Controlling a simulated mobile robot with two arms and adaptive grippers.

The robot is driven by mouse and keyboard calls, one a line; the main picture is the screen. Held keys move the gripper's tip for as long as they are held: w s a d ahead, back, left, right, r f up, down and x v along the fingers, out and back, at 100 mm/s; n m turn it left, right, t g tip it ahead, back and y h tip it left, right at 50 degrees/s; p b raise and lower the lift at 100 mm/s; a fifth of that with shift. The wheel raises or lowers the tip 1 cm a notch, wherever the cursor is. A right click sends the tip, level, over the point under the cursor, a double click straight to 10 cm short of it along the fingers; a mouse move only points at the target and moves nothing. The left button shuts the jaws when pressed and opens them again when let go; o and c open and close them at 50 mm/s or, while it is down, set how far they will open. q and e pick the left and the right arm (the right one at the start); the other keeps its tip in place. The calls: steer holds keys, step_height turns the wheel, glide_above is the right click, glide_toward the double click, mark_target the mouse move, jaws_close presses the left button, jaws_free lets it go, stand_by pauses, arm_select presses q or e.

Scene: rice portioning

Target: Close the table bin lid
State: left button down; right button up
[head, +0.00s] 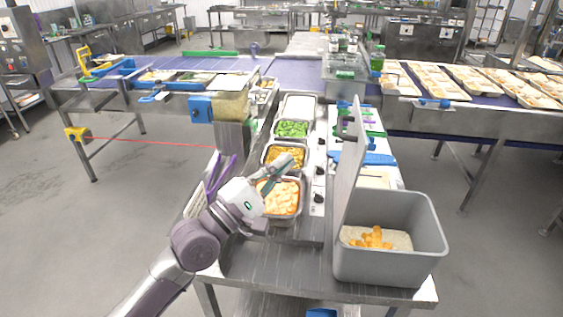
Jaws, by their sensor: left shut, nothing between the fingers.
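The grey table bin (392,264) stands at the right front of the steel table. Its lid (351,163) is raised and stands nearly upright along the bin's left side. Inside the bin lie orange food pieces (371,238) on a pale layer. My left gripper (286,165) is shut and empty, over the food pans to the left of the lid, apart from the bin and the lid. My right gripper is not in view.
Food pans, with one of green pieces (292,129) and an orange-white one (281,197), line the table left of the lid. A blue item (373,158) lies behind the bin. The table front (275,264) left of the bin is clear. A conveyor with trays (432,80) runs behind.

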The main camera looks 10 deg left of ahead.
arm_select(q)
steer(key=w+d+r+p, duration=0.4)
steer(key=d, duration=0.3)
steer(key=shift+w+d, duration=0.3)
steer(key=shift+w, duration=0.05)
steer(key=shift+d+r, duration=0.1)
